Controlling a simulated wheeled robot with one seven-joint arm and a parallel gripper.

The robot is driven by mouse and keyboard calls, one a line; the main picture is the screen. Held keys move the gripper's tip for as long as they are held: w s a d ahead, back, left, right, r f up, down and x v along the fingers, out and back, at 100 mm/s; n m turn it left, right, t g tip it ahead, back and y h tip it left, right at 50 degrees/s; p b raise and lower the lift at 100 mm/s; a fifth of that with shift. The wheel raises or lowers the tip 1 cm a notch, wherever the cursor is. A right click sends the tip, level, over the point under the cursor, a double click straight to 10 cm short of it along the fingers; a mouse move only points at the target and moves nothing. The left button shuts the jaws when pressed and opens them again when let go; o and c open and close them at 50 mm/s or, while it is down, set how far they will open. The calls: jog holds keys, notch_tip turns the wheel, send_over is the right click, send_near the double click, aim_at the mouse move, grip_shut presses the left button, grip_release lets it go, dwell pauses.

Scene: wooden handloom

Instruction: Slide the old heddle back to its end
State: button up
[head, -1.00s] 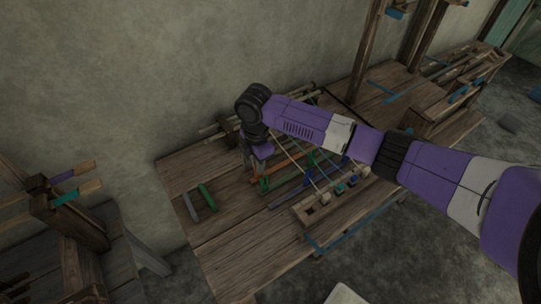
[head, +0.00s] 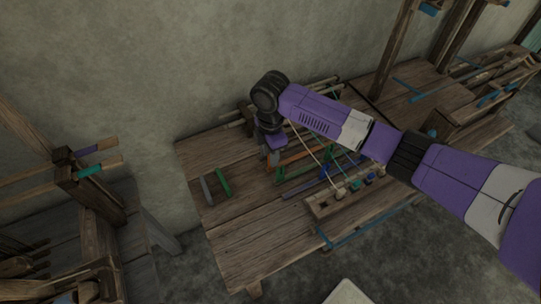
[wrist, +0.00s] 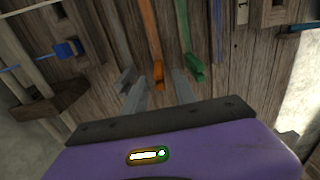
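Several coloured bars lie on the wooden table (head: 245,245), and I cannot tell which is the old heddle. An orange bar (wrist: 150,35) with a hooked end runs toward my gripper (wrist: 159,92) in the wrist view. Its hooked end lies between and just beyond the two grey fingertips, which stand apart with nothing visibly clamped. A green bar (wrist: 188,45) is to its right and a grey bar (wrist: 112,40) to its left. In the head view my gripper (head: 275,157) points down over the bars' left end, and the arm hides part of them.
A wooden block with several coloured pegs (head: 330,200) stands at the table's front. A loose grey bar (head: 206,191) and green bar (head: 223,182) lie at the left. A blue clip (wrist: 67,48) sits on a rod in the wrist view. The table's front left is clear.

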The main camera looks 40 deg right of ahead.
notch_tip(320, 180, up, 7)
jog(key=shift+f+b, duration=0.1)
jog(key=shift+b, duration=0.25)
dwell(1.1)
